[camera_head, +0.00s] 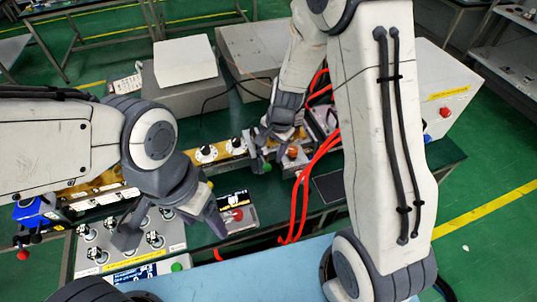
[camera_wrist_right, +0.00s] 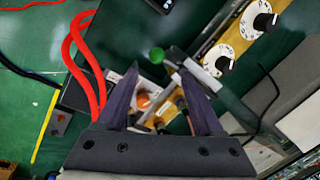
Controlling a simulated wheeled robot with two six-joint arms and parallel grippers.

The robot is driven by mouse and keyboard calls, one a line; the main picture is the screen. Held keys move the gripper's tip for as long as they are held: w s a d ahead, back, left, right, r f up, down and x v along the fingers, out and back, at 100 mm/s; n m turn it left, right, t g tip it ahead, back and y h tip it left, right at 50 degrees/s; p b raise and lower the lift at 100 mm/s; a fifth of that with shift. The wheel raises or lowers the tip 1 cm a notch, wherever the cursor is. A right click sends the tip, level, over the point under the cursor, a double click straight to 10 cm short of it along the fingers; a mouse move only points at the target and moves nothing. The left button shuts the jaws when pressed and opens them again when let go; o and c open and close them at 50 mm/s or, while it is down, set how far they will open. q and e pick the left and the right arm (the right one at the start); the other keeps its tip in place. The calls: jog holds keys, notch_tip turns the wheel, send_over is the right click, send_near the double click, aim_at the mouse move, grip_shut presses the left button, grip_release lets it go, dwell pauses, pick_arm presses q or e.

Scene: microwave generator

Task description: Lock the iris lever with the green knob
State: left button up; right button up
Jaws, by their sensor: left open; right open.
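The green knob (camera_wrist_right: 157,54) shows in the right wrist view, just beyond and between the fingertips of my right gripper (camera_wrist_right: 160,76). It appears to sit on the end of a lever with a grey-white body (camera_wrist_right: 200,76). The fingers are apart and hold nothing that I can see. In the head view my right gripper (camera_head: 272,142) hangs over the row of instruments, near a small green part (camera_head: 267,167). My left gripper (camera_head: 170,230) is open and empty above the grey control panel (camera_head: 150,245) at lower left.
Red cables (camera_head: 303,190) loop just right of my right gripper. White dials (camera_head: 206,153) line a yellowish rail (camera_head: 228,160). A box with a red button (camera_head: 237,214) stands between the arms. A white box (camera_head: 185,60) is at the back.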

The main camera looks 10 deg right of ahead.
aim_at(263, 159)
jog(key=shift+s+d+r, duration=0.15)
jog(key=shift+r, duration=0.55)
jog(key=shift+f, duration=0.1)
jog(key=c, duration=0.4)
jog(key=d+m+b, duration=0.1)
jog(key=d+f+m+b, duration=0.1)
jog(key=w+d+m+b, duration=0.1)
jog(key=shift+w+d+f+g+y, duration=0.1)
jog(key=shift+d+f+g+y, duration=0.1)
jog(key=shift+f+g+y, duration=0.15)
grip_shut()
jog(key=d+m+b, duration=0.4)
jog(key=d+m, duration=0.1)
jog(key=a+f+g+p, duration=0.1)
jog(key=a+f+p, duration=0.2)
jog(key=a+f, duration=0.2)
notch_tip(263, 159, down, 3)
jog(key=shift+w+a+f+y, duration=0.2)
jog(key=shift+a+y, duration=0.2)
jog(key=shift+y, duration=0.05)
